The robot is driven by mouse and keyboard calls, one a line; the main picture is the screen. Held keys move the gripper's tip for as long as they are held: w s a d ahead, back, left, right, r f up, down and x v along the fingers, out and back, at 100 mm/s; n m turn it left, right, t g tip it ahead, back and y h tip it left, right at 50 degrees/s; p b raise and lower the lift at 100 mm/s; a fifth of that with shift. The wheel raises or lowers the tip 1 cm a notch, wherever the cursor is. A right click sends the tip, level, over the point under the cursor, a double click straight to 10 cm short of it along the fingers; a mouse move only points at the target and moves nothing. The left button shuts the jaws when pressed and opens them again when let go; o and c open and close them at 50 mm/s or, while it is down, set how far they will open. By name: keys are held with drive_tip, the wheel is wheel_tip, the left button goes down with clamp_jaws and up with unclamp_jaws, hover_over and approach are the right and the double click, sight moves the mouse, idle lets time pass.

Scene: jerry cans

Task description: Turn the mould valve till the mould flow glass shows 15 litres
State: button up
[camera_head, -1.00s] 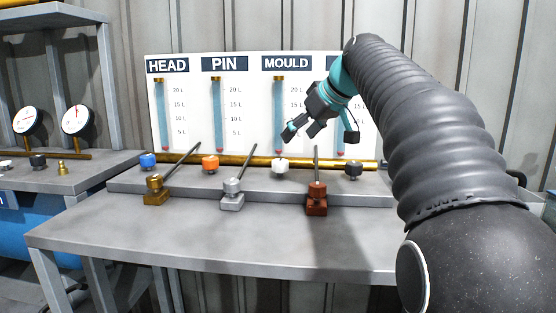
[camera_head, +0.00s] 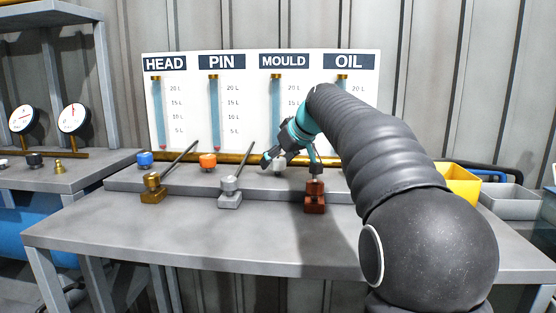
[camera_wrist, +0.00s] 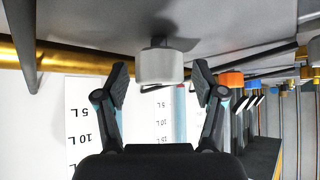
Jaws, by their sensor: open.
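The mould valve is a pale grey-white knob (camera_head: 279,167) on the brass pipe below the MOULD sign, partly hidden by my gripper (camera_head: 290,161). In the wrist view the knob (camera_wrist: 160,66) sits between the spread fingertips of my gripper (camera_wrist: 160,80), with a gap on either side. My gripper is open. The mould flow glass (camera_head: 275,100) is a blue tube beside a litre scale; its lower end is hidden in the head view. In the wrist view, which is upside down, the tube (camera_wrist: 180,115) shows a red mark at its bottom end.
A blue knob (camera_head: 145,159) and an orange knob (camera_head: 208,161) stand left along the pipe. Levers stand in front on a brass block (camera_head: 152,188), a grey block (camera_head: 230,191) and a red-brown block (camera_head: 315,196), the last close to my gripper. The bench front (camera_head: 190,235) is clear.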

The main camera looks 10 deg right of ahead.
drive_tip(key=c, duration=1.1)
drive_tip(key=shift+c, duration=0.2)
drive_tip(key=m+t+h, duration=0.1)
drive_tip(key=m+h, duration=0.1)
drive_tip(key=m, duration=0.1)
drive_tip(key=shift+a+m+h+p, duration=0.15)
drive_tip(key=shift+m+h+p, duration=0.15)
drive_tip(key=shift+h, duration=0.1)
drive_tip(key=m+h, duration=0.2)
drive_tip(key=m, duration=0.1)
drive_tip(key=shift+m+h, duration=0.3)
drive_tip(key=m+g+h, duration=0.1)
drive_tip(key=m+h, duration=0.1)
drive_tip(key=m, duration=0.1)
drive_tip(key=m+g+h, duration=0.1)
drive_tip(key=m+h, duration=0.1)
drive_tip(key=m, duration=0.1)
drive_tip(key=shift+h, duration=0.3)
drive_tip(key=shift+m, duration=0.4)
